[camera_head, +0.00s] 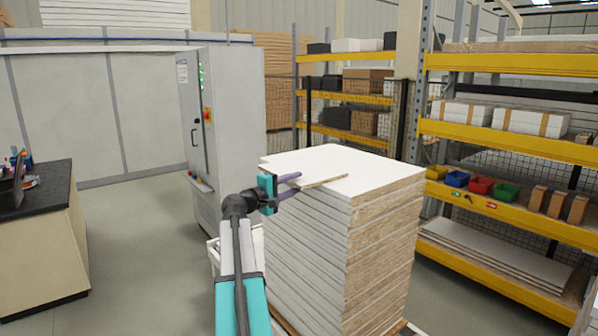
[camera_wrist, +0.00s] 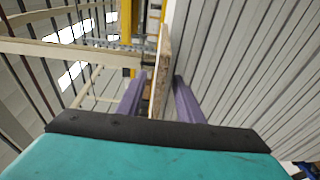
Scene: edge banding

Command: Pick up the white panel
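The white panel (camera_head: 335,160) lies flat on top of a tall stack of similar panels, with a brown chipboard edge showing near my gripper. My gripper (camera_head: 297,183) is at the near left side of the stack top. Its two purple fingers are spread, one higher than the other. In the wrist view the panel's chipboard edge (camera_wrist: 160,75) shows edge-on between the fingers (camera_wrist: 159,84), with a narrow gap visible on each side. The gripper appears open around the edge; contact is not visible.
The panel stack (camera_head: 310,265) stands on a pallet. A grey cabinet (camera_head: 236,130) stands behind it to the left. Yellow shelving (camera_head: 510,145) with boxes and bins is close on the right. A dark-topped bench (camera_head: 45,190) is at far left, with clear floor (camera_head: 140,230) between.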

